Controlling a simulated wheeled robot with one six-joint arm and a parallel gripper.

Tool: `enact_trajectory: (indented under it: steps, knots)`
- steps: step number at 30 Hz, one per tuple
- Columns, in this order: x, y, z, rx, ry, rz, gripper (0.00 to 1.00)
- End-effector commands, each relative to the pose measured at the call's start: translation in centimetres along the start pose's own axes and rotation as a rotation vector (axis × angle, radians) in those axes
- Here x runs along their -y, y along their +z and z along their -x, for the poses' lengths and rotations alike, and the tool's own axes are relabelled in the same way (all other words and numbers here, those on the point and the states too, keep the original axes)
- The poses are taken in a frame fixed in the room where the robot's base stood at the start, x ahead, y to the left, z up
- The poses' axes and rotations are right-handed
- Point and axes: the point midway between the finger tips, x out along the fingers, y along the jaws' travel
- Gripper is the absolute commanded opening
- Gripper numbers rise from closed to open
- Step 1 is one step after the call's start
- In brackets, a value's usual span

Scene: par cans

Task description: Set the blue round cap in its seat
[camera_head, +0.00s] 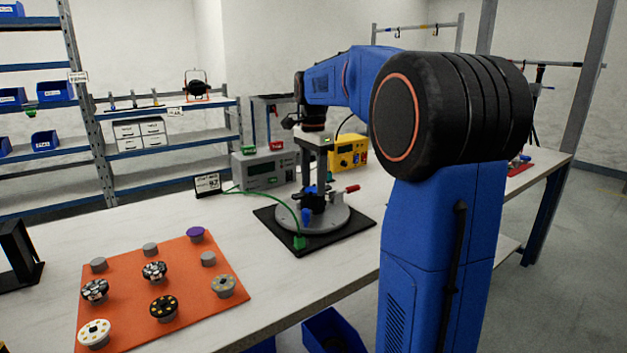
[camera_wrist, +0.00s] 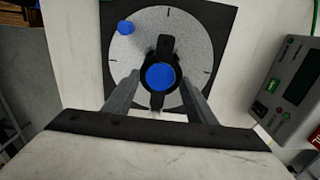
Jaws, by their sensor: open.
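The blue round cap (camera_wrist: 160,77) sits face-up at the middle of a black holder (camera_wrist: 164,46) with a dark ring around it. I cannot tell whether it is fully down in its seat. The holder stands on a round grey plate (camera_wrist: 190,35), which shows in the head view (camera_head: 338,222). My gripper (camera_wrist: 159,80) points down over the holder, open, with one finger on each side of the cap. I cannot tell if the fingers touch it. In the head view my gripper (camera_head: 314,178) is above the plate and partly hides the holder.
A second blue piece (camera_wrist: 126,27) is near the plate's edge. The plate rests on a black mat (camera_head: 357,238). An orange mat (camera_head: 128,285) holds several round parts, including a purple-topped one (camera_head: 195,234). A grey instrument (camera_head: 264,171) and a yellow one (camera_head: 347,152) stand behind.

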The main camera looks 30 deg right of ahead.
Motion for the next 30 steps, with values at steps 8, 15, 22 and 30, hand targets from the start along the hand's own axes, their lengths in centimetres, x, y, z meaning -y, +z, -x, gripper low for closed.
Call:
enact_trajectory:
  steps: [8,15,22,30]
  knots:
    - [0.1,0.0,1.6,0.001,0.001,0.0,0.6]
    - [0.1,0.0,6.4,0.0,-0.002,0.0,0.6]
    - [0.0,0.0,11.1,-0.001,-0.003,0.0,0.6]
    - [0.0,0.0,15.6,-0.001,-0.002,0.0,0.6]
